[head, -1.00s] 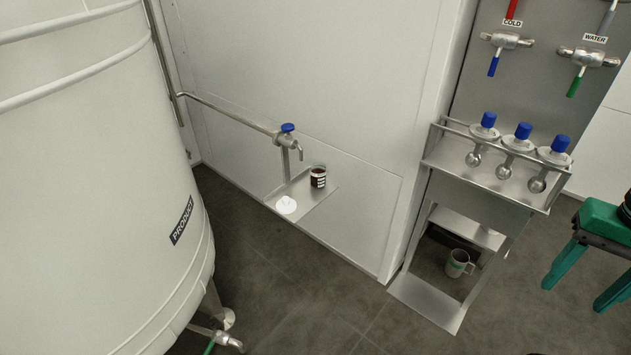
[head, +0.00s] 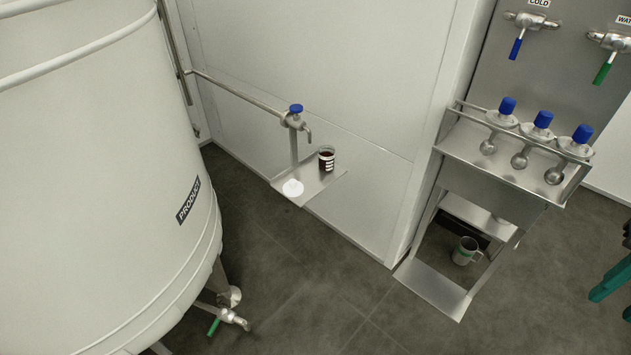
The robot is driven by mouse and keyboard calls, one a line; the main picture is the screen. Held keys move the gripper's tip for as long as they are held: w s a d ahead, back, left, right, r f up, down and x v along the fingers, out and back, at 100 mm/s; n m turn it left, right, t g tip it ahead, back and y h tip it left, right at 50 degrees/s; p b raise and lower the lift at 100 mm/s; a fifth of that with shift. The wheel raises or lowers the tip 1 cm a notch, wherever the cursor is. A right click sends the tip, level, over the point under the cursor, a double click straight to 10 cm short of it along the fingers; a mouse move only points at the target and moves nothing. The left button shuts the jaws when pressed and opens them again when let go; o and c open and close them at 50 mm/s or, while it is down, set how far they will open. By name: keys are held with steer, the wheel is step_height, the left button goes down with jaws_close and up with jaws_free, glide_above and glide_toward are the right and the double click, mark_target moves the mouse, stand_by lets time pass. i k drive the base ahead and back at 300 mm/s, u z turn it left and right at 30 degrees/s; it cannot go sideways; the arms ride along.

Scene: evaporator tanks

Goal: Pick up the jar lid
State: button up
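A white round jar lid (head: 292,188) lies on a small steel shelf (head: 318,188) fixed to the white wall. A jar with dark red contents and a striped label (head: 326,158) stands upright on the same shelf, behind and to the right of the lid, apart from it. A blue-handled tap (head: 296,112) is above the shelf. My gripper is not in view.
A large white tank labelled PRODUCT (head: 110,150) fills the left, with a green-handled valve (head: 230,318) low down. A steel rack (head: 500,170) with several blue-capped items stands right, a mug (head: 464,251) below. Dark floor (head: 310,270) is clear in front.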

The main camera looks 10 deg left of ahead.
mark_target(293, 188)
steer(key=z, duration=2.15)
steer(key=k, duration=1.95)
steer(key=u, duration=2.2)
steer(key=i, duration=0.8)
steer(key=u, duration=0.1)
